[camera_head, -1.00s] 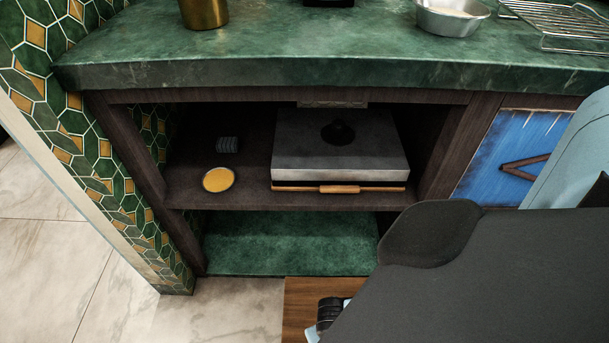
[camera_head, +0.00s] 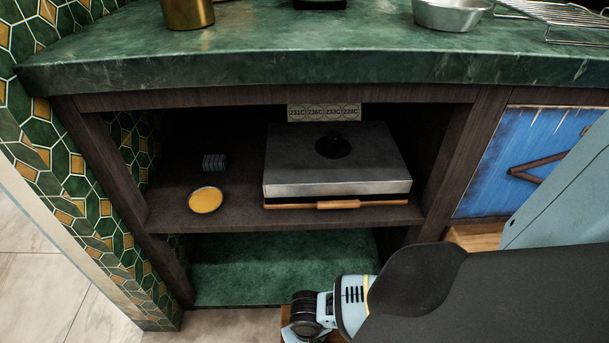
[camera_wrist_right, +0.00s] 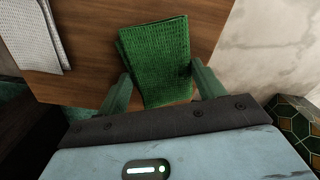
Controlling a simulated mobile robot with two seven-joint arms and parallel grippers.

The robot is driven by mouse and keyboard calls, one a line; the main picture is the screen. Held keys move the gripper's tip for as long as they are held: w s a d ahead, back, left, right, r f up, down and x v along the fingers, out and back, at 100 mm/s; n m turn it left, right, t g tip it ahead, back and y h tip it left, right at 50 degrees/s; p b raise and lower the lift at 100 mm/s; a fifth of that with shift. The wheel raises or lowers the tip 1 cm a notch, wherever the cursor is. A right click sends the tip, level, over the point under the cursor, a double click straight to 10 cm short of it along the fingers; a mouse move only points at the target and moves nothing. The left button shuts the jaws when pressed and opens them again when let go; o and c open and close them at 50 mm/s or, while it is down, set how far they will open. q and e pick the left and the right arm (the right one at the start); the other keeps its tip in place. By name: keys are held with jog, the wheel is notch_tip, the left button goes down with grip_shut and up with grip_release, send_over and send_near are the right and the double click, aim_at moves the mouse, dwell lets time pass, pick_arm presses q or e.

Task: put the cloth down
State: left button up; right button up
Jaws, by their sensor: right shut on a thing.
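A green woven cloth (camera_wrist_right: 158,55), folded, shows in the right wrist view between the fingers of my right gripper (camera_wrist_right: 161,76). The gripper is shut on it. The cloth lies over or just above a brown wooden surface (camera_wrist_right: 95,88); I cannot tell whether it touches. In the head view my right forearm comes in from the lower right, and its fingers and the cloth are hidden. My left gripper is not in view.
A pale grey cloth (camera_wrist_right: 35,32) lies on the wood at the left of the wrist view. The head view shows a green counter (camera_head: 240,70) above an open shelf with a hotplate (camera_head: 335,165), a yellow-topped dish (camera_head: 205,200) and a small ribbed grey thing (camera_head: 214,162).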

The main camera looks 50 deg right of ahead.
jog(key=shift+w+f+b, duration=0.1)
jog(key=shift+f+b, duration=0.3)
jog(key=shift+f, duration=0.5)
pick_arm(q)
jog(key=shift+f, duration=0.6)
pick_arm(e)
jog(key=shift+r, duration=0.1)
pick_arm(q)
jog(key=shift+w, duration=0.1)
pick_arm(e)
jog(key=o, duration=0.9)
jog(key=shift+f, duration=0.2)
pick_arm(q)
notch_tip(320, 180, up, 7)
jog(key=p, duration=0.6)
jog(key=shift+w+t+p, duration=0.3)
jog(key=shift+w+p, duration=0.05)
jog(key=shift+p, duration=0.05)
pick_arm(e)
notch_tip(320, 180, up, 12)
jog(key=shift+r, duration=0.2)
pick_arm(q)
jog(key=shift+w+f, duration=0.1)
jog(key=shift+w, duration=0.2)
